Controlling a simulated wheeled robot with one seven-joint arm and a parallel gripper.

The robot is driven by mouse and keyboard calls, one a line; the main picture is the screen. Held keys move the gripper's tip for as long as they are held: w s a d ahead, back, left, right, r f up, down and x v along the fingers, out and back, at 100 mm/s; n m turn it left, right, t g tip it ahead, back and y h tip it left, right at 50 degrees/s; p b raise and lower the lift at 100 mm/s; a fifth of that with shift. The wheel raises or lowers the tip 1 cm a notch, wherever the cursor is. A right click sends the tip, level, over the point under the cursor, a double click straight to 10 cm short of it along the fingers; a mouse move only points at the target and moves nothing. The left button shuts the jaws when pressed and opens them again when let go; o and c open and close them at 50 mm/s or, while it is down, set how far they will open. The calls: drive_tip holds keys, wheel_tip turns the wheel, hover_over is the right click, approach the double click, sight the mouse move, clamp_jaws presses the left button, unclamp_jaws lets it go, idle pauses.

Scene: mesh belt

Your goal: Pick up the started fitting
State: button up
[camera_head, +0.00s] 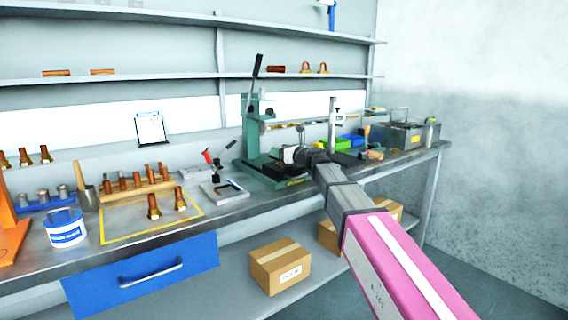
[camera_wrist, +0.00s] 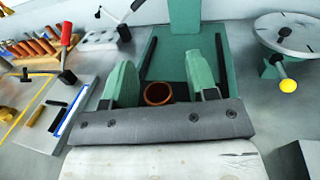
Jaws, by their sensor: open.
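A copper fitting (camera_wrist: 158,93) shows in the wrist view as a round open mouth facing up, at the green press (camera_wrist: 172,62). It lies between the two green fingers of my gripper (camera_wrist: 160,76), with a gap on each side. My gripper is open and the fitting is not held. The fitting's lower part is hidden. In the head view my gripper (camera_head: 300,155) is at the base of the green press (camera_head: 247,140), and I cannot make out the fitting there. Two other copper fittings (camera_head: 153,207) (camera_head: 180,200) stand upright inside the yellow outline on the bench.
A rack of copper fittings (camera_head: 138,189), a white tub (camera_head: 66,228) and a red-handled tool (camera_head: 212,160) are at the left. A round plate stand (camera_wrist: 285,35) with a yellow-tipped lever (camera_wrist: 287,85) stands to the right of the press. Boxes (camera_head: 280,268) sit on the lower shelf.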

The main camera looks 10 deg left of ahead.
clamp_jaws()
